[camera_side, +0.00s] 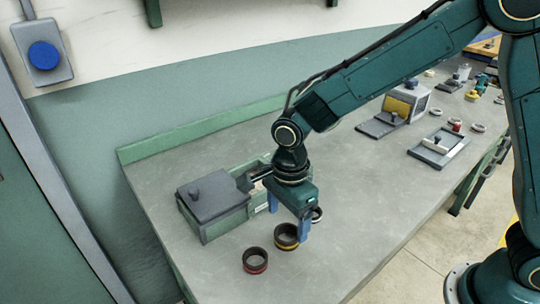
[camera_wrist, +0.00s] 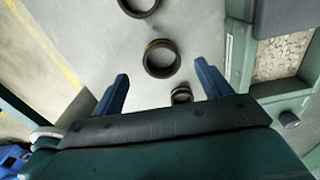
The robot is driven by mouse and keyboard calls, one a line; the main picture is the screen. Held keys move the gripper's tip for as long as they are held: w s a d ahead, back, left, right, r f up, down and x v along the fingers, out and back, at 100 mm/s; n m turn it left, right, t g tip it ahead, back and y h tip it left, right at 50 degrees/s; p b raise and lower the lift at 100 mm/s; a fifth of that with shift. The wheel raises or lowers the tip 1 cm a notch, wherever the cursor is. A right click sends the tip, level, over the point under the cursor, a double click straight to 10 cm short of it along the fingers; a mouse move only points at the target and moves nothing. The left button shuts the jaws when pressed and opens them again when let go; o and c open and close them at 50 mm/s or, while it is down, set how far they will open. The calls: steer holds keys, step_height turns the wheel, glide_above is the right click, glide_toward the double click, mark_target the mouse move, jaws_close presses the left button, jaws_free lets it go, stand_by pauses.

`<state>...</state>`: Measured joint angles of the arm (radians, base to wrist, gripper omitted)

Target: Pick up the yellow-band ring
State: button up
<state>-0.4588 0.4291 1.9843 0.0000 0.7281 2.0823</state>
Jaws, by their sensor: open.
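The yellow-band ring (camera_side: 286,238) is a dark ring with a yellow band, lying on the bench top in the side view. In the wrist view it is the dark ring (camera_wrist: 161,58) just beyond the fingertips, with a dull yellow edge. My gripper (camera_side: 288,216) has blue fingers, spread apart and empty. In the side view its fingers are close to the yellow-band ring, one seeming to stand just right of it. In the wrist view the gap between the fingertips (camera_wrist: 160,80) faces the ring. I cannot tell the exact height above it.
A red-band ring (camera_side: 255,260) lies in front left of the yellow one. A smaller ring (camera_side: 317,215) lies to the right, partly behind my gripper. A green box with a grey lid (camera_side: 212,197) stands behind left. Bench space in front right is clear.

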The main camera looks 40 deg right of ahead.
mark_target(287, 230)
steer(key=shift+f, duration=0.2)
steer(key=shift+d+f, duration=0.2)
steer(key=shift+f, duration=2.25)
steer(key=shift+c, duration=0.3)
steer(key=shift+w, duration=0.1)
steer(key=c, duration=1.1)
steer(key=shift+r, duration=0.1)
step_height(287, 230, up, 20)
steer(key=shift+f, duration=0.1)
